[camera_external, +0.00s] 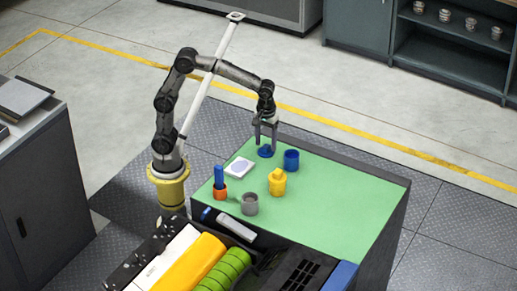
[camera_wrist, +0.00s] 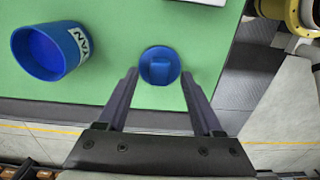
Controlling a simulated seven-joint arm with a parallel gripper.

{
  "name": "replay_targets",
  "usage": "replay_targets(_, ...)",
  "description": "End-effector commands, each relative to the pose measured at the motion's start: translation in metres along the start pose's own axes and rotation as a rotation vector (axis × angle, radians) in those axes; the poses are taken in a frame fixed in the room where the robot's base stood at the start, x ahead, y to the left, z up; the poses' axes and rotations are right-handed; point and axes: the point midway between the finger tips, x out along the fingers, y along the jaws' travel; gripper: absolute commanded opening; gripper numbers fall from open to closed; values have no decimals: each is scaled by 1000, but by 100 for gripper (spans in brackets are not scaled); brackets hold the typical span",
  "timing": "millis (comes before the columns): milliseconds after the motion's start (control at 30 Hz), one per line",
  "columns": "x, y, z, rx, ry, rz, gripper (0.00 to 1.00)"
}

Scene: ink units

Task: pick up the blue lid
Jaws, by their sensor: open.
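The blue lid (camera_external: 265,151) lies on the green table top (camera_external: 330,205), near its far edge. In the wrist view the lid (camera_wrist: 160,66) is a round disc with a raised block-like handle. My gripper (camera_external: 266,142) hangs above the lid, pointing down. In the wrist view my gripper (camera_wrist: 161,75) is open and empty, with its two fingers on either side of the lid's position and the lid roughly centred between their tips. I cannot tell the exact height of the fingertips above the lid.
A blue cup (camera_external: 291,159) stands just right of the lid; its label shows in the wrist view (camera_wrist: 48,50). A yellow cup (camera_external: 277,185), a grey cup (camera_external: 249,204), an orange cup (camera_external: 220,191) with a blue piece, and a white pad (camera_external: 239,167) stand nearer. The right side is clear.

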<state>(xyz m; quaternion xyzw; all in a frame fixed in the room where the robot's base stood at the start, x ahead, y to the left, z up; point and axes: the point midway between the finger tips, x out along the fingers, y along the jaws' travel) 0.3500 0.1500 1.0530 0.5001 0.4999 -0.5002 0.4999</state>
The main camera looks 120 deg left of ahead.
Motion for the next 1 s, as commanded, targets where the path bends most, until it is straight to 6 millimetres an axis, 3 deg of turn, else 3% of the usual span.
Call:
replay_targets(133,14,0,0,0,0,-1,68)
replay_targets(367,15,0,0,0,0,0,68)
replay_targets(767,14,0,0,0,0,0,0)
replay_targets(1000,14,0,0,0,0,1,0)
